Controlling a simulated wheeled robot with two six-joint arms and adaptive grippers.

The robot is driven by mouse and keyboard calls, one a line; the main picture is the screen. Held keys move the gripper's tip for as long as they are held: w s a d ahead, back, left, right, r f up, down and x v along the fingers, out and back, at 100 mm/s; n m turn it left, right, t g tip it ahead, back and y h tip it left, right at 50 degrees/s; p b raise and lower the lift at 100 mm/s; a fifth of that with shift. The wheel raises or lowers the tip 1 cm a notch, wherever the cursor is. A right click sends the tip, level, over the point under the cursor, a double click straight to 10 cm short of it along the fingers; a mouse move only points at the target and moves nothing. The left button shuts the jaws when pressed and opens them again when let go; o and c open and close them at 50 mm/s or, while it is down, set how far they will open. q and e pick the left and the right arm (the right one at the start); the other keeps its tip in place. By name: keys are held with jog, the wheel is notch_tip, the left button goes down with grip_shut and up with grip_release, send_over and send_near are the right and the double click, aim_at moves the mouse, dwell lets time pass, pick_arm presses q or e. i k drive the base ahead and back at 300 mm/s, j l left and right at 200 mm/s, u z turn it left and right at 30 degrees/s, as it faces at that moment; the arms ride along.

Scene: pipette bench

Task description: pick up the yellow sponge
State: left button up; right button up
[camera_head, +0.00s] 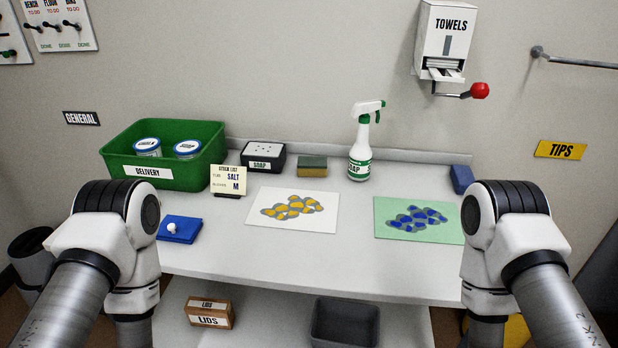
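The yellow sponge (312,171) lies at the back of the white bench, near the wall. Its lower layer is yellow and its top layer is dark green. It sits between the black soap box and the spray bottle, apart from both. My two arms show at the left and right edges of the picture, with their links bending down past the bench. Neither gripper shows in this view, and nothing of mine is near the sponge.
A green delivery bin (195,172) holds two jars. A soap box (264,156), spray bottle (360,155) and card (228,181) stand nearby. A white mat (325,222) and green mat (385,230) bear spots. Blue items (462,179) (180,238) lie at the sides. The front middle is clear.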

aim_at(306, 166)
jog(key=l+u, duration=0.5)
jog(key=k+l+u, duration=0.1)
jog(key=l+u, duration=0.4)
